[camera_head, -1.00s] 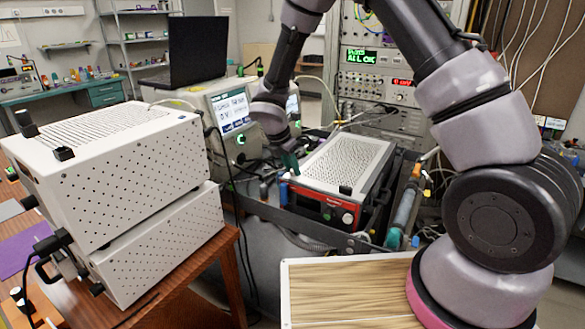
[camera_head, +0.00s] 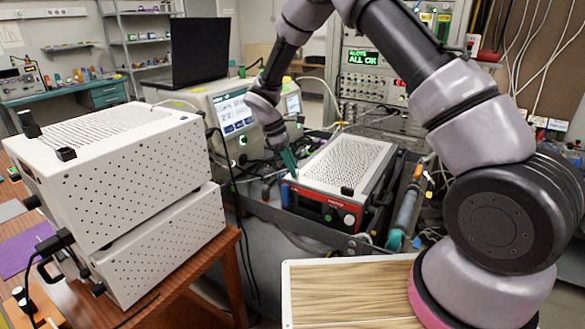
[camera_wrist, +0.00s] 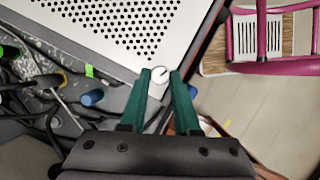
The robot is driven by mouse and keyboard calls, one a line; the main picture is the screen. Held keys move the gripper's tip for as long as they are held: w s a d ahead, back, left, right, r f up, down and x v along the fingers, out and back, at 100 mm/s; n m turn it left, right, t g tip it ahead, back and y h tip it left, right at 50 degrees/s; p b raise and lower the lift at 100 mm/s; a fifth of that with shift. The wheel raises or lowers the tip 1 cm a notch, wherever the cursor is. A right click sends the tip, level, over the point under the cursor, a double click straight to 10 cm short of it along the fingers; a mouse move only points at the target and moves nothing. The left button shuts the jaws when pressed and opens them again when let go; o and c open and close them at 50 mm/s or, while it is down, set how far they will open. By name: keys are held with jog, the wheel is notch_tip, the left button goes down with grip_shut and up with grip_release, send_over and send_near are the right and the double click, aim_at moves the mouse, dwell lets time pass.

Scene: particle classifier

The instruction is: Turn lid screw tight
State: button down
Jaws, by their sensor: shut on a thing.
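A device with a white perforated lid (camera_head: 345,160) and a red front (camera_head: 320,200) stands at centre in the head view. The lid also fills the top of the wrist view (camera_wrist: 118,40). A round white slotted screw (camera_wrist: 160,76) sits at the lid's near corner. My gripper's green fingers (camera_wrist: 160,84) stand one on each side of the screw head, shut on it. In the head view my gripper (camera_head: 289,160) points down at the lid's left front corner, where the screw is too small to make out.
Cables and a blue knob (camera_wrist: 92,97) lie left of my fingers in the wrist view. Two stacked white boxes (camera_head: 125,170) stand on a wooden table at left in the head view.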

jog(key=m+g, duration=0.1)
jog(key=m, duration=0.1)
jog(key=m+g+y, duration=0.1)
jog(key=m, duration=0.2)
jog(key=shift+w+d+m, duration=0.1)
jog(key=shift+w+m, duration=0.1)
jog(key=shift+m, duration=0.1)
jog(key=m, duration=0.2)
jog(key=m+g+y, duration=0.1)
jog(key=m, duration=0.2)
jog(key=shift+w+d+y, duration=0.1)
jog(key=shift+d+y, duration=0.05)
jog(key=shift+y, duration=0.15)
jog(key=c, duration=0.6)
grip_release()
jog(key=shift+v, duration=5.4)
